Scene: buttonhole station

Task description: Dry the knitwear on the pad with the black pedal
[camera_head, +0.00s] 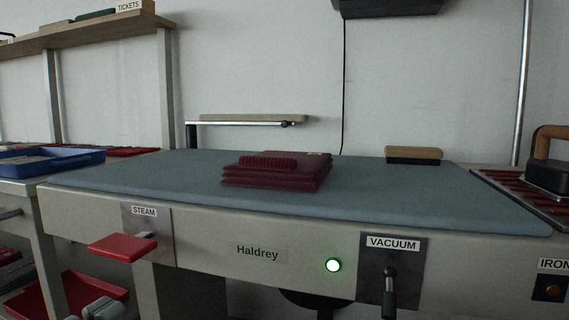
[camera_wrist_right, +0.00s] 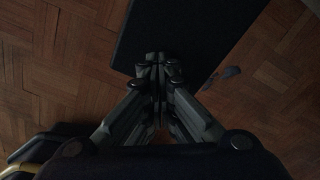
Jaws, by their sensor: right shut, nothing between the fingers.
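The folded dark red knitwear (camera_head: 276,171) lies on the blue-grey pad (camera_head: 130,180) of the Haldrey station in the head view, with a ribbed roll on its top. I cannot clearly make out a black pedal in either view. My right gripper (camera_wrist_right: 160,64) is shut and empty in the right wrist view, above a dark mat (camera_wrist_right: 190,30) on the wooden floor. A grey part that looks like my left gripper (camera_head: 102,310) is cut off at the bottom left of the head view, below the red steam paddle; its jaws cannot be read.
A wooden-backed brush (camera_head: 413,154) lies on the pad's back right. An iron (camera_head: 550,175) stands at right. A blue tray (camera_head: 50,161) is at left.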

